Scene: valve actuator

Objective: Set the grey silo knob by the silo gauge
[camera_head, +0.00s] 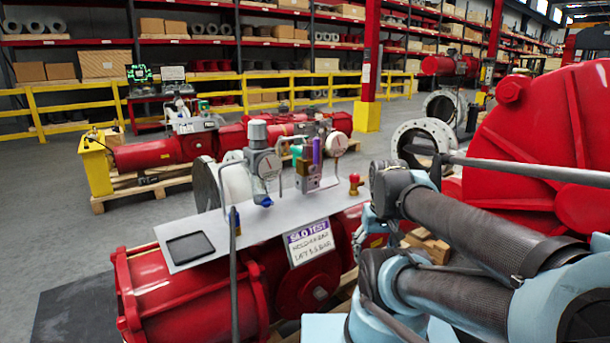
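A grey knob (257,131) stands upright on top of a grey regulator body, on a light metal plate (220,238) fixed over a red actuator. A second round gauge (337,144) stands on a stem farther right. My arm is folded at the right, apart from the knob. No gripper fingers can be made out.
A valve block (308,176) with green and purple caps stands right of the regulator. A red knob (354,183) is at the plate's right end. A black tray (190,248) lies on the left. A grey upright rod (234,280) stands before the plate.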

